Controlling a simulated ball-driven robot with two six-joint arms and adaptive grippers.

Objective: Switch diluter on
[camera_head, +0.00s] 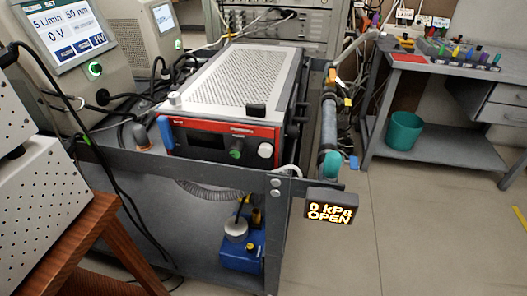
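A box-shaped device (222,133) with a perforated grey top and a red and black front panel sits on the cart's upper shelf; it appears to be the diluter, though its label is too small to read. Its front has a dark display (204,139) that shows nothing lit, a small green button (236,154) and a white knob (265,150). A blue handle-like part (166,132) is at the panel's left edge. Neither of my grippers is in view.
The dark grey cart (230,183) has a front rim below the device. A sign (331,208) reading "0 kPa OPEN" hangs at its right corner beside a vertical pipe (328,125). A lit screen unit (75,32) stands at left. Open floor (420,225) lies at right.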

